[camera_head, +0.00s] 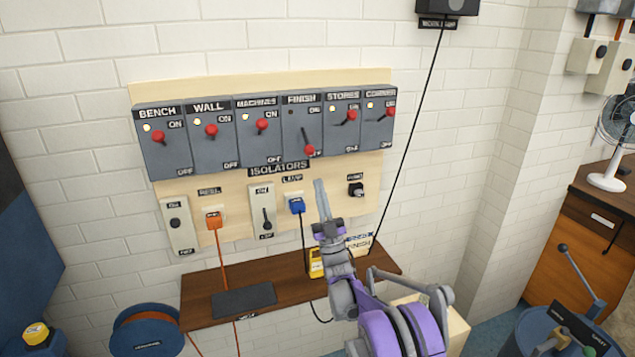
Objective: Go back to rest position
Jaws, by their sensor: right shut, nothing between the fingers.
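My right arm (400,325) reaches up from the lower right. Its gripper (320,184) is shut and empty, pointing up in front of the board, just below the ISOLATORS label. It looks apart from the switches; how far from the board it is I cannot tell. The isolator row (265,125) has several grey boxes with red-knobbed levers. The FINISH lever (309,150) is down at OFF and its lamp looks dark. The BENCH (158,137), WALL (211,130) and MACHINES (262,124) levers are up, with lit lamps. My left gripper is not in view.
A brown shelf (200,312) runs below the board, with a dark mat (245,300) and a yellow device (316,262) near my arm. An orange plug (213,220) and a blue plug (296,205) have hanging cables. A cable reel (147,335) stands lower left, a blue drum (545,335) lower right.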

